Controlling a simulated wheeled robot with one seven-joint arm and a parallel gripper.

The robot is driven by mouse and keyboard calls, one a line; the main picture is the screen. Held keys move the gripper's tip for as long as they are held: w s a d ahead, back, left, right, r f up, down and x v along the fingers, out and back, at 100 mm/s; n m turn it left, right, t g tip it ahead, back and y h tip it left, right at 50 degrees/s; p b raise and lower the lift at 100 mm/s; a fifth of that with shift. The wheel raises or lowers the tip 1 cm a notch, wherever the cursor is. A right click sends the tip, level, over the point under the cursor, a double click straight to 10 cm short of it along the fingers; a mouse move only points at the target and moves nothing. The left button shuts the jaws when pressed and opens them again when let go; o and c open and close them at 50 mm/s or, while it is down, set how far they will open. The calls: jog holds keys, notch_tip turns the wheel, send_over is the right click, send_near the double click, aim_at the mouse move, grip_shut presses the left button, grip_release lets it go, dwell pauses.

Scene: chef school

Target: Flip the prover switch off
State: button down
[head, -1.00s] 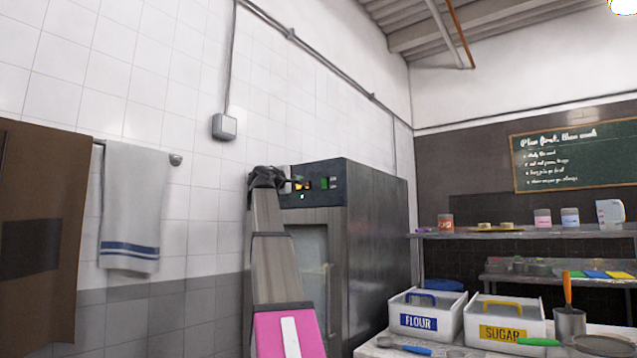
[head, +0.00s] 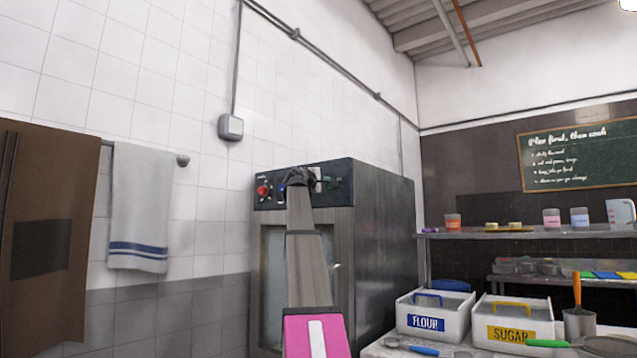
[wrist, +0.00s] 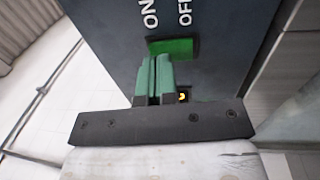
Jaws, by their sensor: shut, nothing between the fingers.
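The prover is a steel cabinet (head: 385,235) with a dark control panel along its top front. A green switch (wrist: 183,47) sits on the panel under the printed words ON and OFF in the wrist view.
A red knob (head: 263,190) is on the panel's left. A small amber light (wrist: 182,97) shows beside the fingers. A towel (head: 142,205) hangs at left. Flour (head: 432,312) and sugar (head: 505,330) bins stand on a counter at right.

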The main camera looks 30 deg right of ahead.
jog(key=shift+w+d, duration=0.15)
jog(key=shift+d, duration=0.35)
jog(key=shift+r, duration=0.1)
jog(key=shift+w+d+r, duration=0.1)
jog(key=shift+d, duration=0.05)
jog(key=r+v, duration=0.3)
jog(key=v, duration=1)
jog(key=shift+s+a, duration=0.2)
jog(key=shift+a, duration=0.35)
